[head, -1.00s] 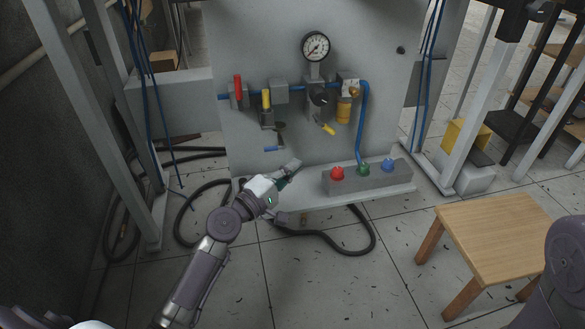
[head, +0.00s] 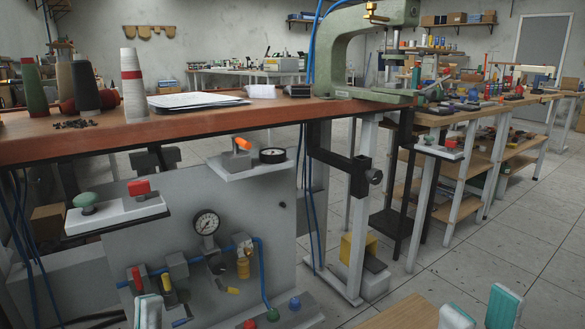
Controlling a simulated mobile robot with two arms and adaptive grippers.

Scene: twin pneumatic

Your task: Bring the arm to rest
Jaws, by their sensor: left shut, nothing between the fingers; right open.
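My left gripper (head: 148,309) shows at the bottom edge, left of centre, in front of the grey panel (head: 262,255). Its pale fingertips with teal pads are together, with nothing between them. My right gripper (head: 480,309) shows at the bottom edge, right of centre. Its two pale, teal-padded fingertips stand apart, with nothing between them. The rest of both arms is below the picture.
A wooden stool (head: 405,312) is close to the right gripper. The panel carries a gauge (head: 206,223), valves and a blue hose. A workbench (head: 200,127) with a green press (head: 375,60) stands above. Floor is clear at right.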

